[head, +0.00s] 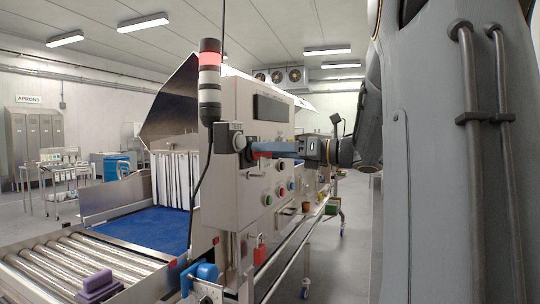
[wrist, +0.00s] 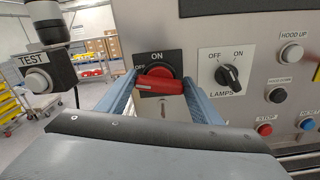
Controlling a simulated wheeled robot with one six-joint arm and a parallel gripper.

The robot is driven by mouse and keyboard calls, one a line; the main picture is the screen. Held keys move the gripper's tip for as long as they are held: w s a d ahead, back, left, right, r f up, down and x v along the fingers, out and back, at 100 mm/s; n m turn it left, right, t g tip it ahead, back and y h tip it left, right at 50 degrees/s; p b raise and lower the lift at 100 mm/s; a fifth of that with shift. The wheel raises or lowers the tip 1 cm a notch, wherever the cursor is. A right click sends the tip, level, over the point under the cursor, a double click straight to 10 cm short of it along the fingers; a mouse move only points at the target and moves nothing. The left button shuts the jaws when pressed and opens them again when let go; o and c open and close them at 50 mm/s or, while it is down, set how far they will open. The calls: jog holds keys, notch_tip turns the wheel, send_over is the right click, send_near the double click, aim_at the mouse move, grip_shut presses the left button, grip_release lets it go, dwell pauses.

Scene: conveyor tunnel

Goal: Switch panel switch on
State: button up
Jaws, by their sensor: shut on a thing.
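The panel switch (wrist: 160,84) is a red rotary handle on a dark plate, with ON printed above it and OFF at its upper left. The handle lies roughly level across the plate. My gripper (wrist: 159,80) has one blue-grey finger on each side of the handle and is shut on its ends. In the head view my gripper (head: 268,148) reaches from the right to the front of the grey control box (head: 229,200); the fingers hide most of the switch there.
A black LAMPS knob (wrist: 228,76) sits right of the switch, with a HOOD UP button (wrist: 292,52) and other buttons beyond. A TEST button box (wrist: 38,79) juts out at left. A signal tower (head: 210,85) with a red light stands by the box. The blue belt (head: 150,226) runs behind.

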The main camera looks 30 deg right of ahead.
jog(key=m, duration=0.6)
jog(key=m+p, duration=0.1)
jog(key=m, duration=0.4)
jog(key=shift+w+d+f+m, duration=0.15)
jog(key=shift+d+f+m, duration=0.05)
jog(key=shift+m, duration=0.2)
dwell(0.3)
jog(key=o, duration=1.1)
jog(key=shift+c, duration=0.2)
jog(key=b+v, duration=0.2)
jog(key=v, duration=0.5)
jog(key=shift+s+d, duration=0.25)
jog(key=shift+s, duration=0.1)
